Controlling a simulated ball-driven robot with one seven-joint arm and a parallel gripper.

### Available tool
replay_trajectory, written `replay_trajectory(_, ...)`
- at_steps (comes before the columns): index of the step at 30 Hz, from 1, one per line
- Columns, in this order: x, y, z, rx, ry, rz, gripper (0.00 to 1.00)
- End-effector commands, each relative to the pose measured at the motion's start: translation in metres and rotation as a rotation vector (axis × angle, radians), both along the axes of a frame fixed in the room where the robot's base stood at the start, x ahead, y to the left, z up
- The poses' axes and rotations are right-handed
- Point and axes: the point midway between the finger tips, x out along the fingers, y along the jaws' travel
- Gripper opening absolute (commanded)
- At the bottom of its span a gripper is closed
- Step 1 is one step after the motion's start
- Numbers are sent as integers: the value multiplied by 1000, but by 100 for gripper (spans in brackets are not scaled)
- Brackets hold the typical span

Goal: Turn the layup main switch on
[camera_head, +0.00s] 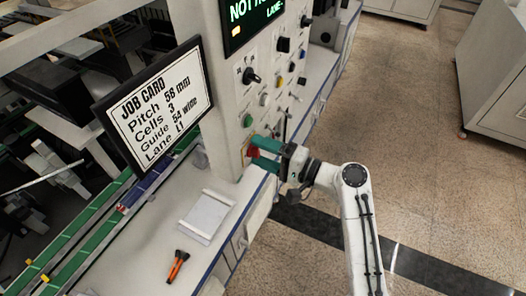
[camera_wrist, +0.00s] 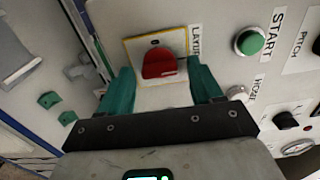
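The layup main switch is a red knob (camera_wrist: 160,63) on a yellow-edged plate (camera_wrist: 145,42), beside a partly hidden label starting "LAYU". In the head view the red knob (camera_head: 252,152) shows low on the panel's face. My gripper (camera_wrist: 160,70) has two teal fingers, one on each side of the knob, with a visible gap on both sides. It is open and holds nothing. In the head view my gripper (camera_head: 262,153) is right at the panel, and its fingers partly cover the switch area.
A green START button (camera_wrist: 250,41) and a white button (camera_wrist: 237,93) are close to the right finger. A black rotary knob (camera_head: 251,76) sits higher up. A job card screen (camera_head: 155,103) hangs at left. A white tray (camera_head: 206,216) and orange-handled tool (camera_head: 178,265) lie on the bench.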

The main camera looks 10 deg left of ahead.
Motion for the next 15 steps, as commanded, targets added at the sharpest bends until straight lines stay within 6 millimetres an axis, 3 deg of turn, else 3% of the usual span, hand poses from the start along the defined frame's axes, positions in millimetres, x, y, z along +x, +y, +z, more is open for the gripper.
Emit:
replay_trajectory(8, -1, -1, 0, 0, -1, 2, 66)
replay_trajectory(15, -11, -30, -3, 1, -1, -2, 66)
